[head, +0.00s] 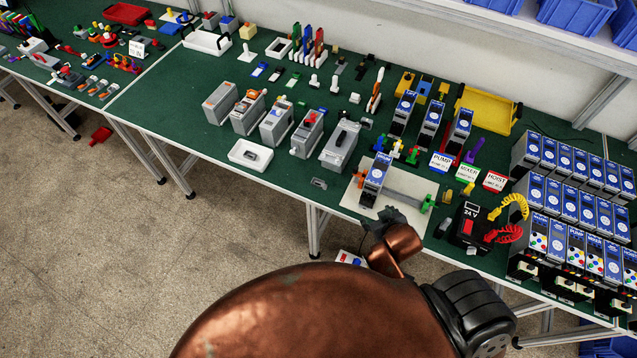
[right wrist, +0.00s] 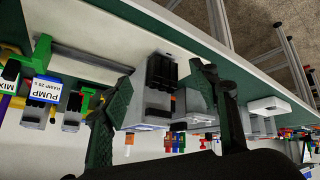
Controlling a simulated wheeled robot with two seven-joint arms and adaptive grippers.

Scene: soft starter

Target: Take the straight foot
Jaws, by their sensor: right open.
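A small grey piece with a dark middle (head: 319,184), which looks like the straight foot, lies near the table's front edge. I cannot confirm its type by shape. My right gripper (head: 381,224) is at the front edge, right of the piece and below the mounting plate in the head view. The fingers, also in the right wrist view (right wrist: 163,80), are apart, with nothing visibly gripped. My left gripper is out of view.
A white tray (head: 234,151) holds another small grey piece. A row of grey housings (head: 340,146) stands behind. A pale plate (head: 352,204) with a rail and blue-faced unit lies to the right. A black 24 V box (head: 469,226) stands farther right.

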